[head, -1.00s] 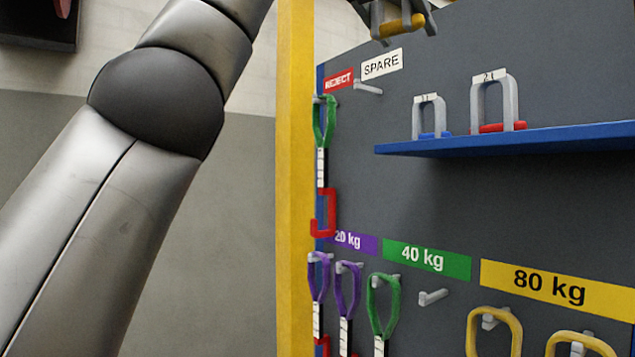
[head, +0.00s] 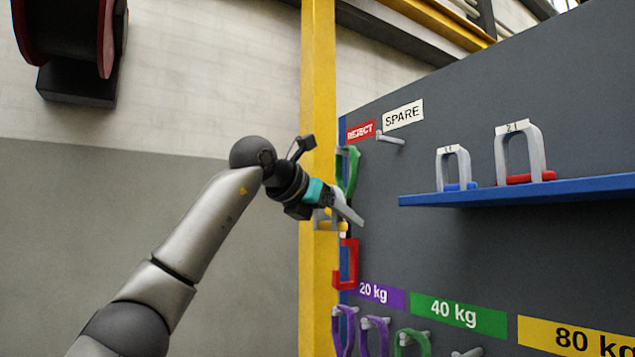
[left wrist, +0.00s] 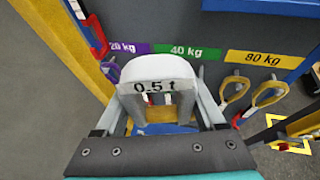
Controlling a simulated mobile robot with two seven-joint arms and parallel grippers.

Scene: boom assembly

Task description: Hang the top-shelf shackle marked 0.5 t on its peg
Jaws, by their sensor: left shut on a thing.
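The grey shackle marked 0.5 t (left wrist: 155,68) fills the middle of the left wrist view, label facing the camera. My left gripper (left wrist: 160,95) is shut on it, a finger on each side. In the head view my left gripper (head: 350,211) is by the yellow post, left of the board; the shackle is mostly hidden there, with a yellow part (head: 327,225) showing below the fingers. A bare peg (head: 390,138) sticks out near the SPARE label (head: 403,115). I cannot tell which peg is marked 0.5 t. My right gripper is not in view.
Two grey shackles, one with a blue pin (head: 453,168) and one with a red pin (head: 521,155), stand on the blue shelf (head: 480,199). A green sling with a red hook (head: 346,262) hangs behind my gripper. More slings hang below the weight labels.

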